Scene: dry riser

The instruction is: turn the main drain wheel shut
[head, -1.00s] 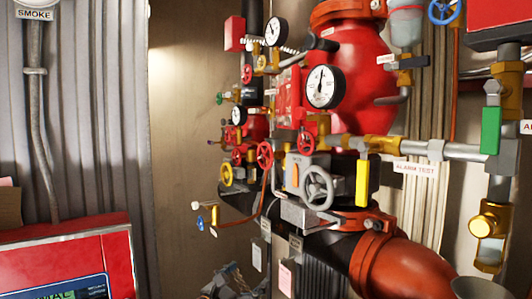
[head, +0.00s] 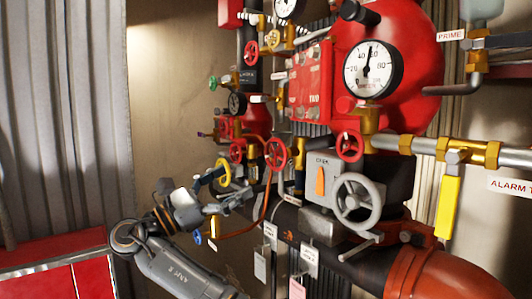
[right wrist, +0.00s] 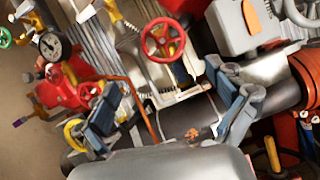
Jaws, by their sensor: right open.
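No readable label marks the main drain wheel, so I cannot tell which wheel it is. Candidates in the head view are a yellow wheel (head: 223,172) low at the left, a red wheel (head: 277,153) right of it, and a large grey spoked wheel (head: 357,201) on a grey box. My right gripper (head: 232,188) is open and empty, close to the yellow wheel in the picture. In the right wrist view its fingers (right wrist: 175,110) are spread before a black pipe. A red wheel (right wrist: 163,40) shows beyond them; the yellow wheel (right wrist: 75,135) is partly hidden by the left finger.
A large gauge (head: 373,70), red valve body (head: 425,50) and yellow lever (head: 449,207) crowd the right. A black pipe (head: 290,222) and orange coupling (head: 430,275) run below. A red cabinet (head: 55,270) stands at lower left. Bare wall (head: 165,90) lies left of the pipework.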

